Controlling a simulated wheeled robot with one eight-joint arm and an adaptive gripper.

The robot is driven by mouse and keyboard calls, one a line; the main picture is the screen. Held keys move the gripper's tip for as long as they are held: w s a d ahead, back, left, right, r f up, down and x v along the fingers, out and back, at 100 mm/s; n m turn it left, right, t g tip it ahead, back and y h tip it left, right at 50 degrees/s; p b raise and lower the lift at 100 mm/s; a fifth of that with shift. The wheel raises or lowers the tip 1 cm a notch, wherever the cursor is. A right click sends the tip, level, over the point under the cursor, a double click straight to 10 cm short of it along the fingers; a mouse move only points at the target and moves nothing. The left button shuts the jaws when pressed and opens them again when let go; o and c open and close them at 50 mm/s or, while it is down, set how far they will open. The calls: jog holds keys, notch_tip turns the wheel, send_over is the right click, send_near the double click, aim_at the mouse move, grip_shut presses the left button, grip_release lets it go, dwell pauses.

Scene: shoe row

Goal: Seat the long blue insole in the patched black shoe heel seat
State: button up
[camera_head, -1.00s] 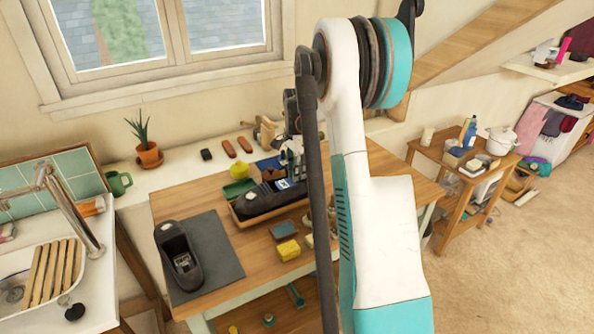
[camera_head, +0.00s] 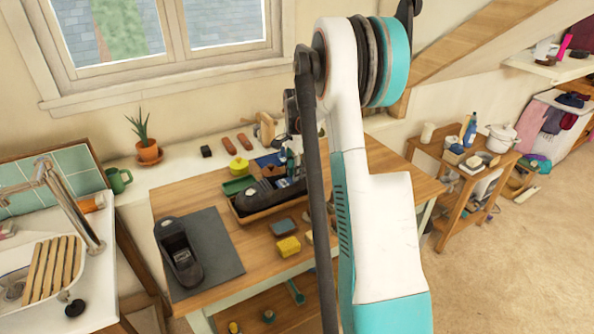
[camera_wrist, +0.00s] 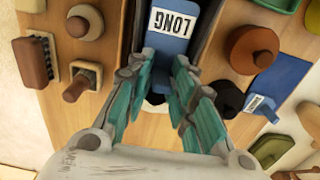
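The long blue insole (camera_wrist: 171,42) has a white label reading LONG, upside down in the wrist view. It lies between dark edges, and part of it is hidden by my gripper. My gripper (camera_wrist: 165,66) has its two teal fingers on either side of the insole's near part; I cannot tell whether they press on it. A black shoe (camera_head: 177,250) stands on the grey mat, its opening upward. No patch can be made out clearly on either.
A grey mat (camera_head: 218,245) lies at the table's left. A yellow sponge (camera_head: 288,246) and a blue-grey block (camera_head: 283,227) lie before the tray.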

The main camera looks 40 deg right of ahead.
notch_tip(320, 180, up, 12)
dwell(0.6)
dwell(0.5)
